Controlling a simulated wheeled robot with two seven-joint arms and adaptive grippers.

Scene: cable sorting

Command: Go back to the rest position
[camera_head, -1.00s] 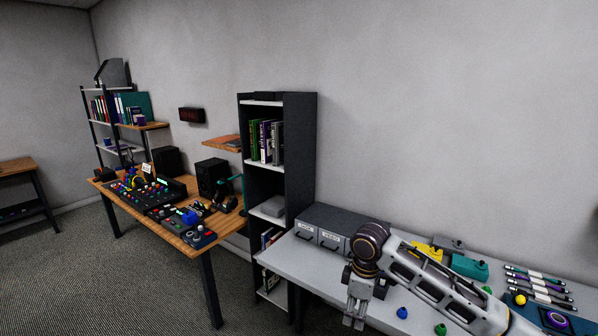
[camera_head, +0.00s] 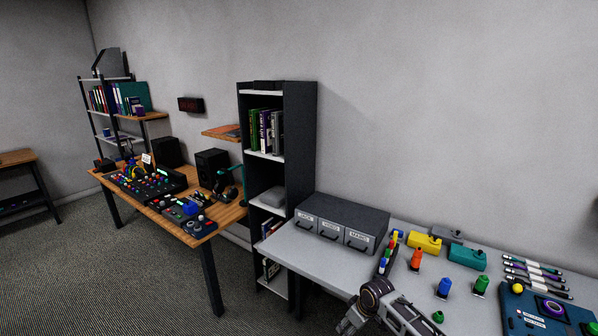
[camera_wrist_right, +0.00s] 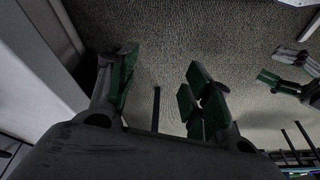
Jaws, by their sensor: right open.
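My right arm comes in from the lower right in the head view, with its gripper (camera_head: 346,326) at the bottom edge, partly cut off, in front of the grey table (camera_head: 310,262). In the right wrist view this gripper (camera_wrist_right: 160,75) is open, its green-padded fingers wide apart with nothing between them and carpet beyond. Another gripper with green pads, seemingly my left, shows at the right edge of the right wrist view (camera_wrist_right: 287,70); its jaw state is unclear. My left arm does not show in the head view.
A grey drawer box (camera_head: 345,222) stands at the back of the table. Colored connectors, a yellow block (camera_head: 424,243), a teal block (camera_head: 467,259) and several cables (camera_head: 530,270) lie to the right. A dark bookshelf (camera_head: 300,150) stands left of the table. Carpet (camera_head: 110,290) is open farther left.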

